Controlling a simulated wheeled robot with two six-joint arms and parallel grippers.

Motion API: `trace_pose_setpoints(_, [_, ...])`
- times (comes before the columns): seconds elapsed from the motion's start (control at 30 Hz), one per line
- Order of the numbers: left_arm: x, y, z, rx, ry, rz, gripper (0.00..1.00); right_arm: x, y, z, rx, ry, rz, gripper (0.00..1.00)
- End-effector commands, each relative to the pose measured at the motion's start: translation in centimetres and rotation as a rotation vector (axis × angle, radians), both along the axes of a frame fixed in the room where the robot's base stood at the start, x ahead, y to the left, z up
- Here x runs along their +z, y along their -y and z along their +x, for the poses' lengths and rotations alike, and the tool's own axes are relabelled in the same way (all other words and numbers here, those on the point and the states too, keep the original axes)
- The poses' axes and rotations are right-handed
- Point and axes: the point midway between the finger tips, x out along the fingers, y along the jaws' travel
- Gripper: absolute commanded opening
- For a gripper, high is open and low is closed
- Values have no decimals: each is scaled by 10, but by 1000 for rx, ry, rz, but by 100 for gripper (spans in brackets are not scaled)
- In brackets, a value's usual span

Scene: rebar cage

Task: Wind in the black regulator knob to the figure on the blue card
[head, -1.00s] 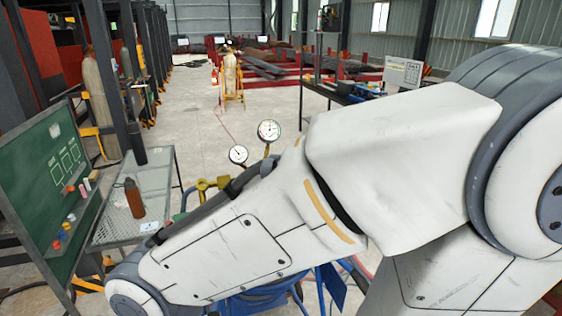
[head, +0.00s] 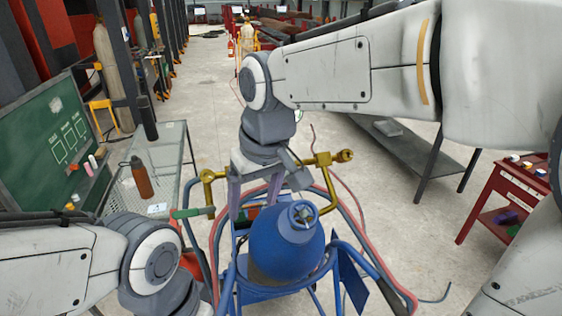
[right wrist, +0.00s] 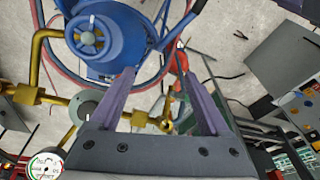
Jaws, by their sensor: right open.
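My right gripper (head: 253,205) points down in the head view, its two purple fingers apart with nothing seen between them. It is just behind the blue cylinder (head: 283,245), among the brass fittings (head: 322,160). In the right wrist view the open fingers (right wrist: 157,75) have the cylinder's valve wheel (right wrist: 88,38) up and left, and brass fittings (right wrist: 80,105) beside the left finger. A white-faced gauge (right wrist: 45,163) is at the lower left; its figures are too small to read. I cannot make out the black regulator knob. A small pale card (head: 157,209) lies on the mesh table, unreadable.
Red and blue hoses (head: 372,248) loop around the cylinder and its blue trolley. The mesh table (head: 172,150) with a brown bottle (head: 141,180) and a green board (head: 50,140) stand left. A red cart (head: 490,200) is at right.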

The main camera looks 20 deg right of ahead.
Motion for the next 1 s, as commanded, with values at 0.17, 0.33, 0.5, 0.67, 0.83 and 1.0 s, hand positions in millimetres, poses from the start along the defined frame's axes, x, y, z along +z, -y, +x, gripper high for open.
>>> trace_pose_setpoints(0.17, [-15, 0, 0, -1, 0, 0, 81, 50, 54, 69, -187, 102, 5, 80])
trace_pose_setpoints(0.33, [-18, 0, 0, -1, 0, 0, 81, 76, 82, 93, -267, 147, 0, 80])
trace_pose_setpoints(0.5, [-17, 0, 0, -1, 0, 0, 81, 67, 86, 101, -278, 150, -2, 80])
trace_pose_setpoints(0.67, [-14, 0, 0, -1, 0, 0, 81, 40, 84, 111, -275, 148, -2, 80])
trace_pose_setpoints(0.83, [-11, 0, 0, -1, 0, 0, 81, 11, 83, 123, -275, 149, -1, 80])
trace_pose_setpoints(1.0, [-9, 0, 0, -1, 0, 0, 81, -7, 82, 131, -275, 153, -1, 80])
